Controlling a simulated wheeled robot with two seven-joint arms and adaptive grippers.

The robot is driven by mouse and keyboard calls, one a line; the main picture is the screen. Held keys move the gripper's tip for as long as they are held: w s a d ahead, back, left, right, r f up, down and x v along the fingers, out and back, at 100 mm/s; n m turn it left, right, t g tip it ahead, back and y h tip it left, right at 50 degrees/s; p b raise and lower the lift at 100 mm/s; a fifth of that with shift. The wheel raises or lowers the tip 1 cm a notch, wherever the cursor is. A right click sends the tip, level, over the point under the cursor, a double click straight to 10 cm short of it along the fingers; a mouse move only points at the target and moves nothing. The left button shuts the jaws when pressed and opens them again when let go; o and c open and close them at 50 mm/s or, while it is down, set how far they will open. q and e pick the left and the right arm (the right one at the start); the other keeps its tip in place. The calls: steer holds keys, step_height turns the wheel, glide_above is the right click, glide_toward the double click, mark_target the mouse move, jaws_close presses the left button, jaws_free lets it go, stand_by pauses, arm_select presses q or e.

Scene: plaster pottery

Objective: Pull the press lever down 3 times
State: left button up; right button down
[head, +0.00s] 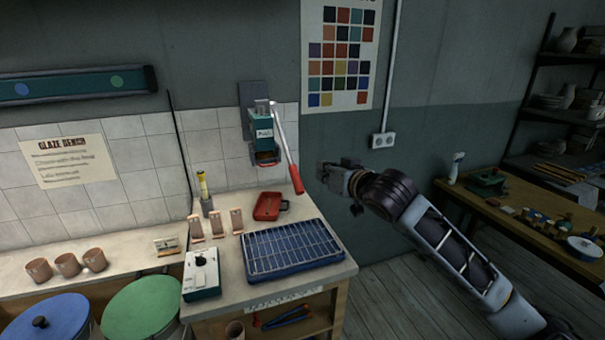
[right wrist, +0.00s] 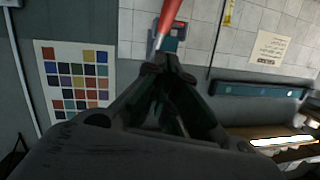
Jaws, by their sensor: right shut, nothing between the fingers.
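The press (head: 263,132) is a teal and grey unit mounted on the tiled wall above the bench. Its lever (head: 286,150) is a grey bar ending in a red handle, slanting down to the right from the press top. My right gripper (head: 322,171) is shut and empty, just right of the red handle and apart from it in the head view. In the right wrist view the red handle (right wrist: 170,14) shows just beyond the shut fingertips (right wrist: 165,66); whether they touch cannot be told there. My left gripper is not in view.
Below the press, the bench holds a red tray (head: 268,207), a blue rack (head: 290,252) and a white-topped box (head: 201,273). Blue and green lidded bins (head: 145,308) stand at lower left. A shelf and cluttered table (head: 530,205) are at right. Floor between is clear.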

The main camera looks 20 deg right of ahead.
steer(key=p, duration=0.1)
glide_toward(295, 170)
steer(key=shift+w+r, duration=0.9)
steer(key=shift+r, duration=0.55)
steer(key=w+f, duration=0.2)
steer(key=shift+w+a+f+p, duration=0.15)
steer(key=shift+a+f+p, duration=0.1)
steer(key=shift+a+p, duration=0.05)
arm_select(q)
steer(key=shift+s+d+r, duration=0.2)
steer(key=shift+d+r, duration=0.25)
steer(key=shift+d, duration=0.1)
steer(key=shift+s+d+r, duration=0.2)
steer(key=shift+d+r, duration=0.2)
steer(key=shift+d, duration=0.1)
arm_select(e)
steer(key=shift+w+a+f, duration=0.1)
steer(key=shift+w+f, duration=0.15)
steer(key=shift+f, duration=0.3)
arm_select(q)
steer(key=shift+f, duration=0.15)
arm_select(e)
steer(key=shift+f, duration=0.15)
